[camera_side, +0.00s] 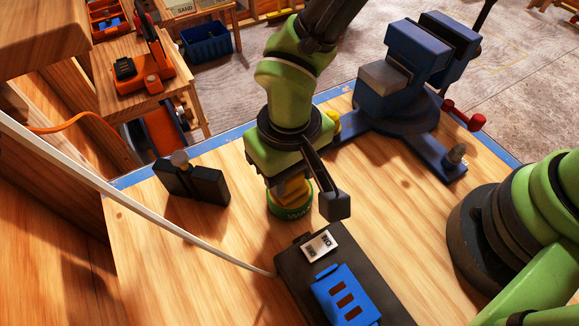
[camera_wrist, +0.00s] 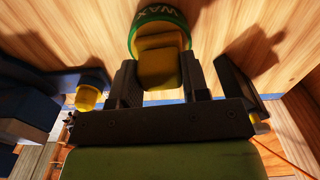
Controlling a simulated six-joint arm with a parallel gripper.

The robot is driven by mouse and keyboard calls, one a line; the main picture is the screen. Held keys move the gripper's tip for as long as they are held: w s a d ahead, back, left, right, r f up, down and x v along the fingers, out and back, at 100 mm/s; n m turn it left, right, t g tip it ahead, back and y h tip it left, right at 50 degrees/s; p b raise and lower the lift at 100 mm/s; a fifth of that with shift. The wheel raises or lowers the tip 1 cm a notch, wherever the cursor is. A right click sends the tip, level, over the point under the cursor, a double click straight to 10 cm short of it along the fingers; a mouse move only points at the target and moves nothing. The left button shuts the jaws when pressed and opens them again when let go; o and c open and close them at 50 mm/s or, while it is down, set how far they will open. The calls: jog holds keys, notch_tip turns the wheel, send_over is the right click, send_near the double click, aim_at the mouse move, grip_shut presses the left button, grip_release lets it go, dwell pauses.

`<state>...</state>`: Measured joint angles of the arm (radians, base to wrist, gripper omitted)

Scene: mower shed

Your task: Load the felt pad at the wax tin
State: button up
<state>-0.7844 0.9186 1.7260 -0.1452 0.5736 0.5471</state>
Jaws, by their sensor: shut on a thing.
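The wax tin (camera_side: 290,211) is a round green tin standing on the wooden bench, below my gripper (camera_side: 293,184). In the wrist view the tin (camera_wrist: 154,18) is at the top, with WAX lettering on its side. My gripper (camera_wrist: 157,62) is shut on a yellow felt pad (camera_wrist: 158,68), which sits between the dark fingers. The pad (camera_side: 293,190) also shows in the side view, right at the tin's top. The pad's lower end overlaps the tin's mouth; I cannot tell how firmly it touches the wax.
A blue vise (camera_side: 408,75) stands behind right. A black block with a knob (camera_side: 191,182) is to the left. In front, a dark mat (camera_side: 388,292) carries a blue slotted piece (camera_side: 345,297) and white label (camera_side: 319,245). A pale cable (camera_side: 150,215) crosses at left. Bench between is clear.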

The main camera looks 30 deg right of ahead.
jog(key=shift+f, duration=0.1)
dwell(0.4)
jog(key=shift+r, duration=3.55)
jog(key=w+d+r, duration=0.1)
jog(key=d+r, duration=0.1)
jog(key=d, duration=1)
jog(key=w+d+r+m, duration=0.1)
jog(key=w+d+r, duration=0.1)
jog(key=d, duration=1)
jog(key=shift+w+r, duration=0.2)
jog(key=shift+r, duration=0.6)
jog(key=shift+r, duration=0.1)
